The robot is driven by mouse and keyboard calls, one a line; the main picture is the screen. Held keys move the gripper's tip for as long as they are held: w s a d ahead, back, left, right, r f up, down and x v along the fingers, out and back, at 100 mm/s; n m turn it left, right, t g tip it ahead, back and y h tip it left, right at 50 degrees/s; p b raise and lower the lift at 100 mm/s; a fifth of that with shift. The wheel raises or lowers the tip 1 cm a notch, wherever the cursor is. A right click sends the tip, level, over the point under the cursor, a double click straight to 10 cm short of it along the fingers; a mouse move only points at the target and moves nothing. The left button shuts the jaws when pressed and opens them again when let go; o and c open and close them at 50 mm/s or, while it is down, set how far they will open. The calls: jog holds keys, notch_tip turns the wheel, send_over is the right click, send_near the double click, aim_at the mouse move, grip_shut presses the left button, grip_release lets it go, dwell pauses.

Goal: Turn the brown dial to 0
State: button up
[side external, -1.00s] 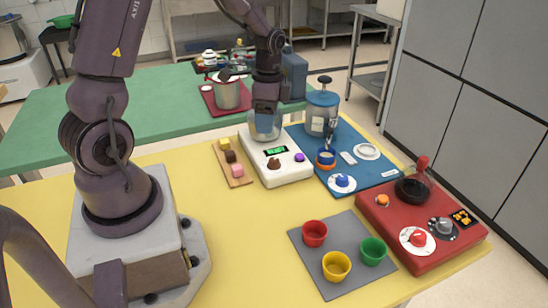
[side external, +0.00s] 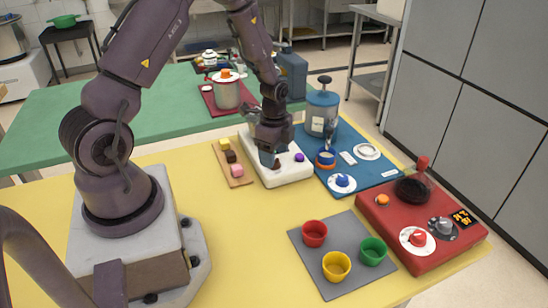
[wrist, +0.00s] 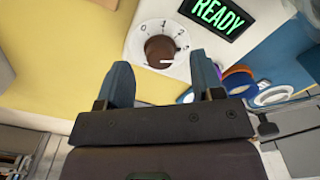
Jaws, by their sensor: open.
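The brown dial (wrist: 159,48) sits on a round white scale plate (wrist: 139,37) with small digits, on a white machine (wrist: 190,15). A pale mark shows on the dial's edge nearest my gripper; I cannot tell exactly which digit it matches. My gripper (wrist: 161,62) is open, with one blue-grey finger to either side of the dial in the wrist view. Nothing is held. In the side view, my gripper (side external: 269,157) is low over the white machine (side external: 290,172) and mostly hides the dial.
The green READY display (wrist: 219,14) is beside the dial. A purple knob (side external: 299,157) is on the machine's right. A wooden board (side external: 238,180) with small blocks lies left. A blue mat (side external: 375,180) with a canister (side external: 321,112) lies right. Cups stand on a grey mat (side external: 312,262) in front.

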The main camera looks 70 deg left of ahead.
jog(key=shift+f, duration=0.95)
jog(key=shift+c, duration=0.2)
jog(key=c, duration=0.9)
